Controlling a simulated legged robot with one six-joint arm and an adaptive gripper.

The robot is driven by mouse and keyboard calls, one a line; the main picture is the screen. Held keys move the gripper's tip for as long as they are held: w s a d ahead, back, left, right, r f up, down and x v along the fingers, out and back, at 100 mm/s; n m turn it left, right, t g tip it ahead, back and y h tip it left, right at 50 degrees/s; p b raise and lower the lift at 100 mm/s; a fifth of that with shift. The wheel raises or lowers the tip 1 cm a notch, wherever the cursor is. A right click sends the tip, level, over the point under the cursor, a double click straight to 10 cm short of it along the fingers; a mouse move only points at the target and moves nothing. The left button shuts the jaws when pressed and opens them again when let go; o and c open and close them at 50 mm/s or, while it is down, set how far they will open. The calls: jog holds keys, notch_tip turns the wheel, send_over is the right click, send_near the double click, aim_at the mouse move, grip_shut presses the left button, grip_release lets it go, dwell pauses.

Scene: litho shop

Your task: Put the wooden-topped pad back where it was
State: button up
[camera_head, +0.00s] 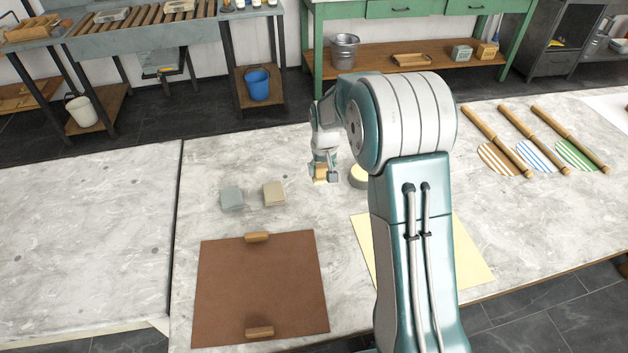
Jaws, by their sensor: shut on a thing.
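My gripper (324,177) is over the far middle of the marble table, pointing down. It is shut on a small tan, wood-coloured piece (320,173), which looks like the top of the wooden-topped pad. The fingers hide much of it, and its underside is hard to make out. I cannot tell whether it touches the table. Just right of the gripper is a round, pale-topped thing (358,178), partly hidden by my arm.
A grey block (232,198) and a beige block (274,193) sit left of the gripper. A brown board (262,290) with two wooden handles lies in front. A cream sheet (468,255) lies partly behind my arm. Striped discs with wooden rods (500,140) lie at right.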

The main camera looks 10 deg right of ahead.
send_over(313, 187)
jog(key=f, duration=0.2)
jog(key=s+f, duration=0.1)
jog(key=f, duration=0.1)
jog(key=shift+f, duration=0.4)
notch_tip(313, 187, down, 3)
jog(key=shift+w+f, duration=0.1)
jog(key=shift+w, duration=0.05)
jog(key=o, duration=1.1)
jog(key=shift+f, duration=0.1)
